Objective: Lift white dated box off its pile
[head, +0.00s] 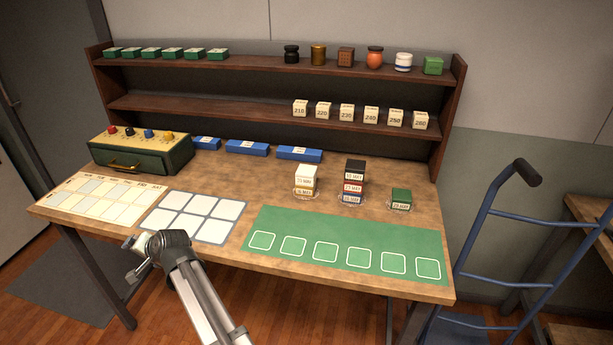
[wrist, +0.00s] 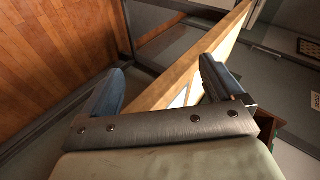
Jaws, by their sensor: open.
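The white dated box (head: 306,175) is on top of a short pile on the table, in the head view. A tan dated box (head: 303,189) lies under it, in a clear holder. My gripper shows in the wrist view (wrist: 160,88), with its two blue-grey fingers spread apart and nothing between them. In the head view my arm reaches up from the bottom to the table's front left edge, well left of and nearer than the pile. The wrist view shows the table edge and floor, and not the white box.
Right of the pile stands a stack with a black box (head: 355,166) on top, then a green dated box (head: 401,198). A green mat (head: 345,262) with outlined squares and a white-celled grid (head: 196,215) lie in front. A shelf (head: 200,110) stands behind; a blue hand truck (head: 500,230) is at right.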

